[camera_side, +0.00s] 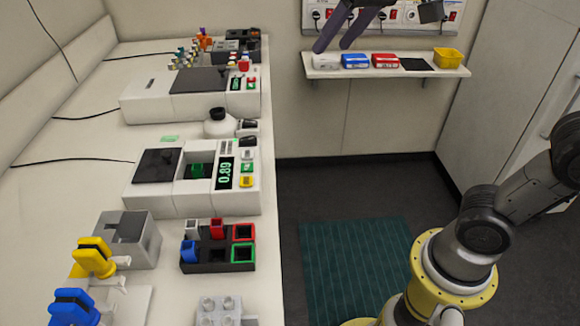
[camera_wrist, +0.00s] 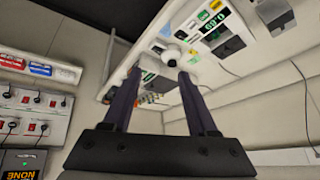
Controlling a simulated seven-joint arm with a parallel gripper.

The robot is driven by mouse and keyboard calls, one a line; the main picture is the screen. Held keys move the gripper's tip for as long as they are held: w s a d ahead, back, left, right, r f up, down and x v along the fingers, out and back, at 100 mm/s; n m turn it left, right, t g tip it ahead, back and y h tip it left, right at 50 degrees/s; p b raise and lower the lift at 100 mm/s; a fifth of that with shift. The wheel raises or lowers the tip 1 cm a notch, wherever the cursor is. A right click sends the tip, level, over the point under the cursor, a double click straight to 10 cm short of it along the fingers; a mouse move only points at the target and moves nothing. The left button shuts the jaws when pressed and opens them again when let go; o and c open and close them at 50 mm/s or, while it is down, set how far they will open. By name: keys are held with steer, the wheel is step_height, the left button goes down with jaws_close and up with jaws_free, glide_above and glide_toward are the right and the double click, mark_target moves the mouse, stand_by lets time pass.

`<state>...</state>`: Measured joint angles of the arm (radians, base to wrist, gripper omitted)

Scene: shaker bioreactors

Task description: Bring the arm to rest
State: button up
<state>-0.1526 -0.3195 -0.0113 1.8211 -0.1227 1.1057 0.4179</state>
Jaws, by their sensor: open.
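My gripper (camera_side: 334,44) is at the top of the side view, in front of the back wall and above the wall shelf. Its two dark purple fingers point down and to the left. In the wrist view my gripper (camera_wrist: 160,76) shows both fingers apart with nothing between them. It is well clear of the bench. The rest of the arm between the gripper and the lower right is partly out of frame.
The wall shelf (camera_side: 345,73) carries small coloured boxes and a yellow bin (camera_side: 447,57). The floor between bench and arm is open.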

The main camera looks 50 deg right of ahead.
steer(key=s+d+f+n, duration=0.2)
steer(key=s+f, duration=1.2)
steer(key=f, duration=0.1)
steer(key=shift+s+d+f+n+g, duration=0.15)
steer(key=shift+s+n+g, duration=0.2)
steer(key=shift+n+g, duration=0.05)
